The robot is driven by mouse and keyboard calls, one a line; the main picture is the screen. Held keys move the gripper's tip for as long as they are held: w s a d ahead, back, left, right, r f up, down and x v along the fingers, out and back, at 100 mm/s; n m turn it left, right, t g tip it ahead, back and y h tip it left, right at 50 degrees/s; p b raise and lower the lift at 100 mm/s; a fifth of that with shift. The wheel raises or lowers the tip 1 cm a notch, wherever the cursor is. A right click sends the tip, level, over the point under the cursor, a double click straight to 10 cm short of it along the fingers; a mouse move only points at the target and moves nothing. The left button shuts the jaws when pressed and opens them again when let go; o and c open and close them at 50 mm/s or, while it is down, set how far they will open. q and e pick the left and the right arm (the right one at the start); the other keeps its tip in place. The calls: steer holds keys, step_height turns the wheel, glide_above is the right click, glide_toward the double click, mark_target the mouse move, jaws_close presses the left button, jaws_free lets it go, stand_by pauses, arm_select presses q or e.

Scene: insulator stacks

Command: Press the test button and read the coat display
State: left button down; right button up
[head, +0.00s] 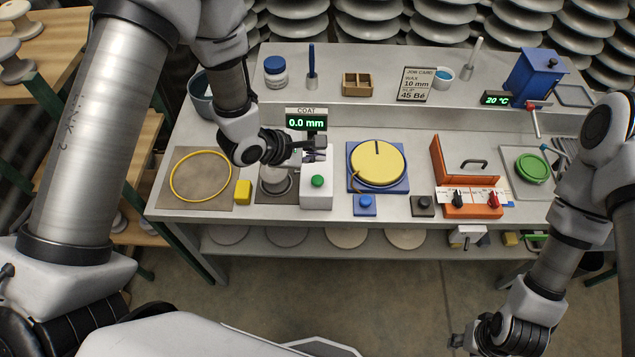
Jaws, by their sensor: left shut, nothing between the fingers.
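The white test box (316,197) stands at the front of the bench with a round green button (317,181) on it. Just behind is the coat display (307,122), labelled COAT, with green digits reading 0.0 mm. My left gripper (318,150) is shut and empty, a little behind and above the green button, apart from it in the picture. A grey round piece (275,180) beside the box is partly hidden by my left gripper. My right gripper (462,342) is low at the right, in front of the bench; its fingers are too small to judge.
A yellow block (243,192) and a yellow ring on a mat (164,199) lie to the left. A yellow turntable (377,163), blue button (365,202) and orange case (471,210) stand to the right. The job card (415,83) stands behind on the raised shelf.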

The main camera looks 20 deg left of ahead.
arm_select(q)
steer(key=b, duration=0.4)
glide_above(322, 177)
steer(key=s+a, duration=0.1)
steer(key=f, duration=0.4)
steer(key=shift+s+a+f, duration=0.1)
steer(key=shift+s, duration=0.1)
steer(key=shift+f, duration=0.95)
arm_select(e)
step_height(322, 177, down, 5)
steer(key=shift+f, duration=0.2)
arm_select(q)
steer(key=shift+f, duration=0.4)
steer(key=shift+f+b, duration=0.35)
steer(key=shift+f, duration=0.4)
arm_select(e)
steer(key=shift+f, duration=0.25)
arm_select(q)
steer(key=shift+r, duration=0.15)
arm_select(e)
steer(key=shift+r, duration=0.15)
arm_select(q)
steer(key=shift+r+p, duration=1.05)
steer(key=shift+p, duration=0.2)
arm_select(e)
steer(key=shift+r, duration=1.15)
